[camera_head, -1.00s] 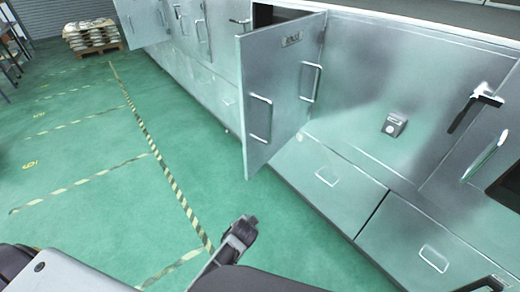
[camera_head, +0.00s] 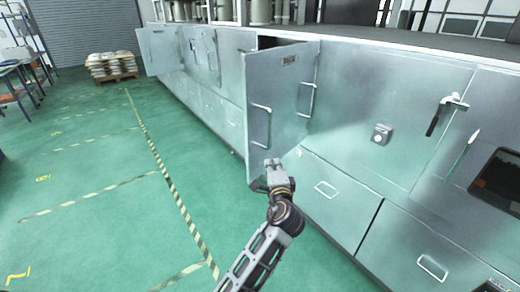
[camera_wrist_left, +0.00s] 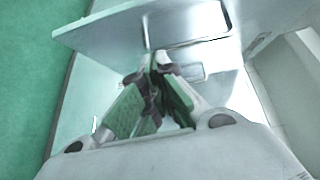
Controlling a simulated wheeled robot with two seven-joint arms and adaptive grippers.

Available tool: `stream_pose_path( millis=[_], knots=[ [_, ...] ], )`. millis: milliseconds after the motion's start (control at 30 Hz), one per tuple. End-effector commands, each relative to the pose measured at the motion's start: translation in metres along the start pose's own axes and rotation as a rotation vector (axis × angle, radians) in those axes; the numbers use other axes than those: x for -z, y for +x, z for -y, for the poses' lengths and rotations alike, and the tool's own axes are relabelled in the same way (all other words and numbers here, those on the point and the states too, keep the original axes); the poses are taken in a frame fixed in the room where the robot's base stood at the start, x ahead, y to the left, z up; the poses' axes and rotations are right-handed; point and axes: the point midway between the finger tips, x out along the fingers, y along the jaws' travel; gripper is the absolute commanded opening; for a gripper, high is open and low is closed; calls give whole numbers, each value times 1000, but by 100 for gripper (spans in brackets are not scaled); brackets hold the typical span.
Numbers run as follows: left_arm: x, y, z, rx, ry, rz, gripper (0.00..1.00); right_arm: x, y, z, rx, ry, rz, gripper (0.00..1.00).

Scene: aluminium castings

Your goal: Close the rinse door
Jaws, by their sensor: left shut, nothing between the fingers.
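The near cabinet door (camera_head: 283,85), a grey metal panel with a small label too small to read, stands open and sticks out over the floor. It carries a bar handle (camera_head: 261,126) on its free-edge side and another handle (camera_head: 306,100) shows nearer the hinge side. My left gripper (camera_head: 272,165) is shut and empty, in front of the door's lower part, below the bar handle. I cannot tell whether it touches the door. In the left wrist view the closed fingers (camera_wrist_left: 155,68) point towards the door panel (camera_wrist_left: 105,33). My right gripper is not in view.
Another cabinet door (camera_head: 161,50) stands open farther left. A small box (camera_head: 381,133) and a dark-handled fixture (camera_head: 446,112) project from the cabinet front on the right. Drawers (camera_head: 325,187) lie below.

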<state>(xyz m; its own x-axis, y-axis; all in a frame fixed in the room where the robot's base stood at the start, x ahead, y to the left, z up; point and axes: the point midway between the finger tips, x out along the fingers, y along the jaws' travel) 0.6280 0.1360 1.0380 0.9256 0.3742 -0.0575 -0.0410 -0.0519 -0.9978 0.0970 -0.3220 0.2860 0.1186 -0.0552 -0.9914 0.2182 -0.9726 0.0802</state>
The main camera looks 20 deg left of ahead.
Motion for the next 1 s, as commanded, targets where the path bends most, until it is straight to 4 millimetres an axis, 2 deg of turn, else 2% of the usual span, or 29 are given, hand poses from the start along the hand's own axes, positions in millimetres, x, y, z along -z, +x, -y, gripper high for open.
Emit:
stream_pose_path(
  millis=[100, 200, 667, 1000],
  knots=[
    [3, -2, 20, 48, 25, 7, 0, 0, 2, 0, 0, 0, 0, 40],
    [4, -3, 26, 62, 33, 9, 0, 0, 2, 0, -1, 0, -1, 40],
    [4, 0, 26, 61, 33, 9, 0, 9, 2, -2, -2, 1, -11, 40],
    [3, 24, 27, 61, 33, 10, 0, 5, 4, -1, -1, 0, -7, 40]
  ],
)
